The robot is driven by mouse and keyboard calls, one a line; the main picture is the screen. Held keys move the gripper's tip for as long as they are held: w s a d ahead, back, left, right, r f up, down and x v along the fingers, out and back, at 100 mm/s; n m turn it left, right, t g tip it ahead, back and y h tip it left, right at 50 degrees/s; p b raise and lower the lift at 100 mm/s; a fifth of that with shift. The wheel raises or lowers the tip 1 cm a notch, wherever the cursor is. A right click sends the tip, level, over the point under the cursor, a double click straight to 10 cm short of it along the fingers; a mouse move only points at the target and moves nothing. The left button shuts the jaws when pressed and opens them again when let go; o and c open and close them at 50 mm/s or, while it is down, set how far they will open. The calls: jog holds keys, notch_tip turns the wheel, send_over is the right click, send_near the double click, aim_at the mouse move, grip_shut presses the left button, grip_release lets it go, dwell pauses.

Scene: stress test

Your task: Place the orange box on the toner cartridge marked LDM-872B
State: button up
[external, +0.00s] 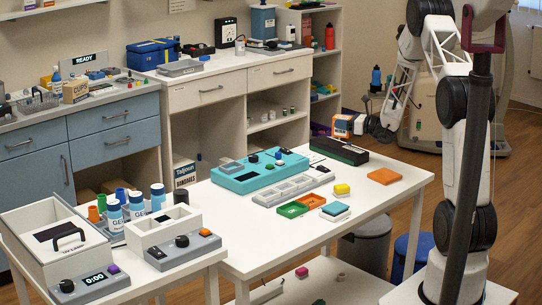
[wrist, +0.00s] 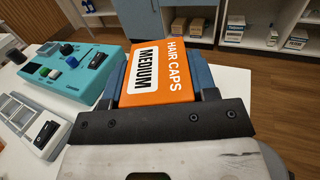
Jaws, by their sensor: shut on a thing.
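The orange box (wrist: 175,70), printed HAIR CAPS MEDIUM, fills the middle of the wrist view between the blue-grey fingers of my gripper (wrist: 163,82). My gripper is shut on it. In the external view the orange and white box (external: 342,126) shows beside my gripper (external: 358,124), beyond the table's far edge in the picture. A long black cartridge-like thing (external: 338,151) lies at the back of the white table, just below the box in the picture. Its marking is too small to read, and I cannot tell the depth between it and the box. It is not visible in the wrist view.
A teal device (external: 258,172) and a grey compartment tray (external: 292,190) lie left of the black thing. An orange tray (external: 384,176), a green tray (external: 293,209) and small blocks lie in front. Bare tabletop (external: 355,185) shows between them.

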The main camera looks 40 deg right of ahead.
aim_at(342, 131)
jog(key=shift+w+f, duration=0.1)
dwell(0.3)
jog(key=shift+f, duration=1.6)
jog(key=shift+f, duration=0.2)
jog(key=o, duration=0.9)
jog(key=shift+r, duration=0.15)
jog(key=v, duration=1.2)
